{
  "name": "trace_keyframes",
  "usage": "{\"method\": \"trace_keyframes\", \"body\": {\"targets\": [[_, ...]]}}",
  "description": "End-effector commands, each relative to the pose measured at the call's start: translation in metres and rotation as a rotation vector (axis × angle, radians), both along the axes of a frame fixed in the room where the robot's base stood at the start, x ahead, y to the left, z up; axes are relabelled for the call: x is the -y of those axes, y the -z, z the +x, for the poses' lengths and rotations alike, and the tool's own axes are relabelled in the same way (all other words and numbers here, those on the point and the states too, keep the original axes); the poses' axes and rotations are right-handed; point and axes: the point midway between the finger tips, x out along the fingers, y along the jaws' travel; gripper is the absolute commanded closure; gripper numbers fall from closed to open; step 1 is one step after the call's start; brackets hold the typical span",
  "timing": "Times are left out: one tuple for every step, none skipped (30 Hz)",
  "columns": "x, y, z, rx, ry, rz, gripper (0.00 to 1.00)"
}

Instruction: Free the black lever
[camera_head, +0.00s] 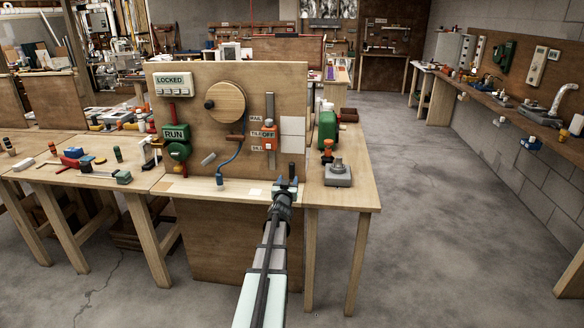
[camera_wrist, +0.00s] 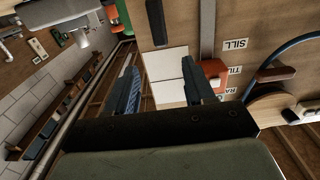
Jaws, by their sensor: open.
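A short dark upright piece, which looks like the black lever (camera_head: 292,168), stands low at the right of the wooden panel, below two white plates. It also shows as a black bar in the wrist view (camera_wrist: 155,22), at the top beyond the fingertips. My gripper (camera_head: 287,185) is in front of the panel's lower right, close to this lever in the picture. In the wrist view my gripper (camera_wrist: 165,75) is open with nothing between its blue-grey fingers. I cannot tell whether it touches the lever. The lever's base is partly hidden by my gripper.
The panel (camera_head: 223,88) carries a LOCKED sign (camera_head: 174,84), a green RUN part (camera_head: 176,142), a wooden disc (camera_head: 227,102), a blue hose (camera_head: 230,162) and an orange-red block on a grey bar (camera_head: 269,138). A grey device (camera_head: 337,174) stands right. Floor at right is clear.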

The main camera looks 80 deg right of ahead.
Motion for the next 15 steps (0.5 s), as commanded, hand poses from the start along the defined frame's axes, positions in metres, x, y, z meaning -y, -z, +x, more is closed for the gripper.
{"method": "trace_keyframes", "body": {"targets": [[0.006, 0.000, 0.000, 0.000, 0.000, 0.000, 0.47], [0.009, 0.000, 0.000, 0.000, 0.000, 0.000, 0.47], [0.014, 0.000, 0.000, 0.000, 0.000, 0.000, 0.47], [0.018, 0.000, 0.000, 0.001, -0.001, 0.001, 0.47], [0.022, 0.000, 0.000, 0.001, -0.001, 0.001, 0.47], [0.028, 0.000, 0.000, 0.001, -0.001, 0.001, 0.47], [0.032, 0.001, 0.000, 0.001, -0.001, 0.001, 0.47], [0.037, 0.001, 0.000, 0.001, -0.001, 0.001, 0.47], [0.044, 0.001, 0.000, 0.001, -0.001, 0.001, 0.47], [0.049, 0.001, 0.000, 0.001, -0.001, 0.001, 0.47], [0.055, 0.001, 0.001, 0.001, -0.001, 0.001, 0.47], [0.062, 0.001, 0.001, 0.001, -0.001, 0.001, 0.47], [0.067, 0.001, 0.001, 0.001, -0.001, 0.001, 0.47], [0.073, 0.001, 0.000, 0.001, -0.001, 0.001, 0.47], [0.080, 0.001, 0.000, 0.001, -0.001, 0.001, 0.47]]}}
